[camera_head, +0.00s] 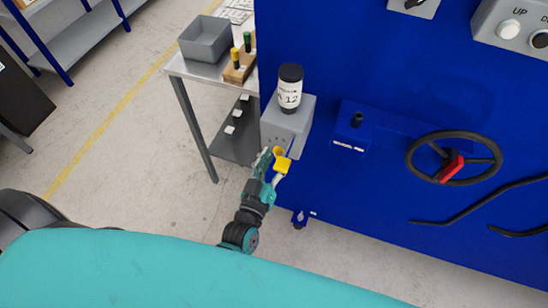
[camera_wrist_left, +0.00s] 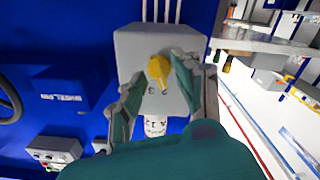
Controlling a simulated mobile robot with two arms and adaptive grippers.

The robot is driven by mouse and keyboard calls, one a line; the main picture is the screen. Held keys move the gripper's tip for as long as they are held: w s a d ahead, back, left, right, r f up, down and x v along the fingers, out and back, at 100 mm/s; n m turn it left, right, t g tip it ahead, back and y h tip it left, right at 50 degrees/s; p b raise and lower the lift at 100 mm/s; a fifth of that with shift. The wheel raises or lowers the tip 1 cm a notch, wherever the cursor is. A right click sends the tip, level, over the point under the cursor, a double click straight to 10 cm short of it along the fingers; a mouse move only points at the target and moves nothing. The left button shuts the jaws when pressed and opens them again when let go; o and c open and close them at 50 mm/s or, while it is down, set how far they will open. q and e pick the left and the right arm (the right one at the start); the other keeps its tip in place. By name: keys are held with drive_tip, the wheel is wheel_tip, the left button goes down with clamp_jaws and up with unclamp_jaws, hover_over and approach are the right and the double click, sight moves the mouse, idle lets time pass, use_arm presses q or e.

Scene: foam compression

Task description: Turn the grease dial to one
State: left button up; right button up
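The yellow grease dial (camera_wrist_left: 159,69) is on the face of a grey box in the left wrist view. In the head view the yellow dial (camera_head: 282,164) shows at my left gripper (camera_head: 272,162). The gripper's fingers are apart, one on each side of the dial. The right finger in the wrist view is close to the dial; contact is unclear. The left finger has a visible gap. My right gripper is not in view.
The grey box (camera_head: 288,125) is fixed to a large blue machine (camera_head: 370,210), with a black-capped labelled bottle (camera_head: 290,90) above it. A handwheel (camera_head: 454,158) is to the right. A metal table with a grey bin (camera_head: 206,40) stands behind left. Open floor lies left.

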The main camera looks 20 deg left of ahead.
use_arm(q)
clamp_jaws()
drive_tip(key=shift+n, duration=0.3)
idle(0.3)
drive_tip(key=shift+n+p, duration=0.35)
drive_tip(key=shift+n, duration=1.05)
drive_tip(key=n, duration=0.4)
drive_tip(key=shift+f+p, duration=0.1)
drive_tip(key=shift+p, duration=0.3)
drive_tip(key=shift+n, duration=0.4)
